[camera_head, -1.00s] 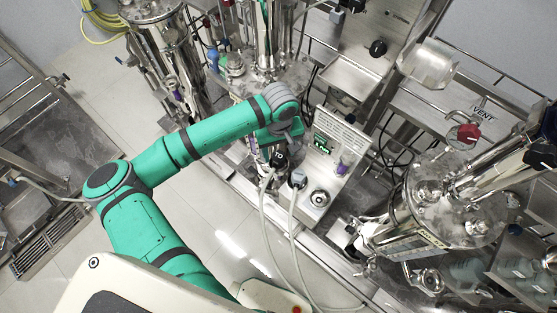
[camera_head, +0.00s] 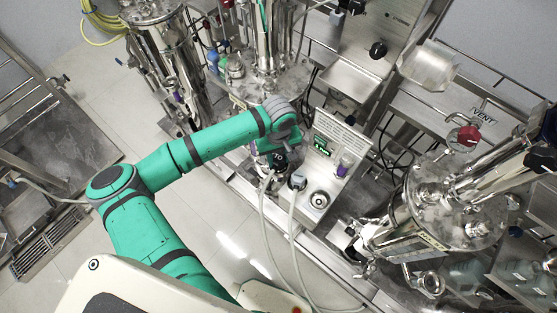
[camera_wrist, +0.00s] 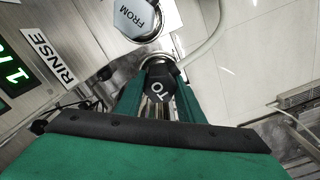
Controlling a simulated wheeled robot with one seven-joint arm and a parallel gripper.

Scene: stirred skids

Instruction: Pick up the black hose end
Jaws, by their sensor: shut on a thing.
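The black hose end (camera_wrist: 160,84), marked "TO", is between the two green fingers of my gripper (camera_wrist: 158,90) in the wrist view. The fingers are shut on its sides. In the head view the black hose end (camera_head: 279,159) shows just below my gripper (camera_head: 273,150), with a pale hose running down from it. It sits at the left end of the steel panel unit, and the wrist view shows metal below it. I cannot tell whether it still touches its seat.
A grey hose end marked "FROM" (camera_wrist: 137,18) stands close beside it, also seen in the head view (camera_head: 297,182). A panel with a green display (camera_head: 321,146) and a round steel port (camera_head: 319,200) lie to the right. Steel vessels (camera_head: 440,205) crowd around. Open floor (camera_head: 215,215) lies at the lower left.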

